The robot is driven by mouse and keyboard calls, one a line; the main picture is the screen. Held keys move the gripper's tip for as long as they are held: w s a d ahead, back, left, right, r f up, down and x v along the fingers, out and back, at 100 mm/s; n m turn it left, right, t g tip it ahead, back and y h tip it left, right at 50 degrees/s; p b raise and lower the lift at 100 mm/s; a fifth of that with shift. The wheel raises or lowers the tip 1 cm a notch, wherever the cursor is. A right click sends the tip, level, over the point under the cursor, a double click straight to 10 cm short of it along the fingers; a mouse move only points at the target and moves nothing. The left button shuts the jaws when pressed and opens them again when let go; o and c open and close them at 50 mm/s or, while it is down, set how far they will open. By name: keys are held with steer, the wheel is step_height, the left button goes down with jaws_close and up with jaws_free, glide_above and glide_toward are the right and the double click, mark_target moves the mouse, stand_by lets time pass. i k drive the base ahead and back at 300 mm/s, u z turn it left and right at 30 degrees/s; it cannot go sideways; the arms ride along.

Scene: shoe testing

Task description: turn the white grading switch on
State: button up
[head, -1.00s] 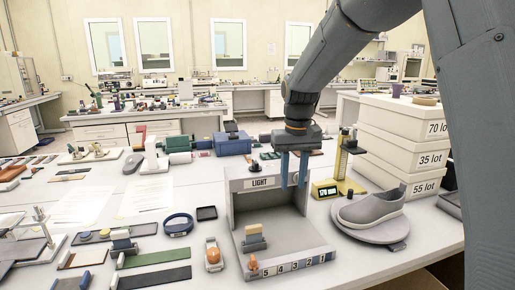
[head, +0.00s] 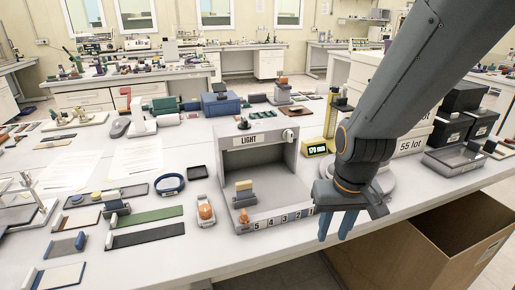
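The grey grading box (head: 232,183) stands on the table with its open front facing me and a LIGHT label (head: 252,141) on its top edge. A small white round part (head: 288,134) shows at its upper right corner. It may be the white switch, but it is too small to tell its state. A small dark knob (head: 243,123) sits on top. My gripper (head: 335,238) points down with two blue fingers apart and nothing between them. It is right of and in front of the box, near the table's front edge, apart from the white part.
A green-lit gauge (head: 317,149) stands right of the box. An orange-topped block (head: 205,210) stands to its left. A low strip numbered 5 to 1 (head: 283,220) runs along its front. An open cardboard carton (head: 420,240) is below the table edge at right. Labelled lot boxes (head: 410,143) stand behind my arm.

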mark_target(288, 134)
steer(key=u, duration=1.55)
steer(key=k, duration=0.8)
steer(key=z, duration=1)
